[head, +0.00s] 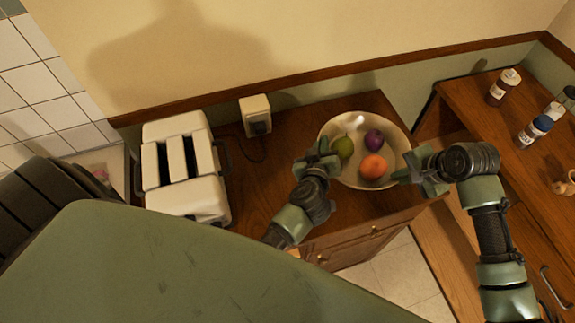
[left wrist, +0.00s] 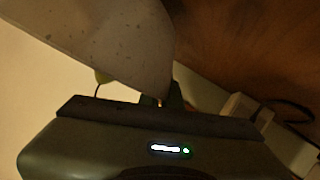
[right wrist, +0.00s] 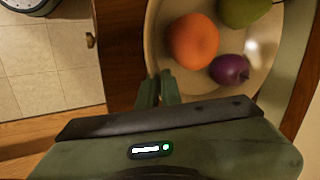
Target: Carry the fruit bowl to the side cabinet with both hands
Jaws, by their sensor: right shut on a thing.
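The fruit bowl (head: 352,181) is pale and holds a green pear (head: 344,147), a purple plum (head: 374,138) and an orange (head: 373,166). It is over the right end of a wooden cabinet top (head: 262,182); I cannot tell whether it touches the wood. My right gripper (head: 411,167) is shut on its right rim, and the right wrist view shows the fingers (right wrist: 160,88) at the rim. My left gripper (head: 327,158) is at its left rim. In the left wrist view the bowl's outer wall (left wrist: 110,40) partly hides the fingers, so their opening is unclear.
Right of a gap, another wooden surface (head: 500,135) carries several bottles, including a blue-white one (head: 534,131). The wall is close behind the bowl.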

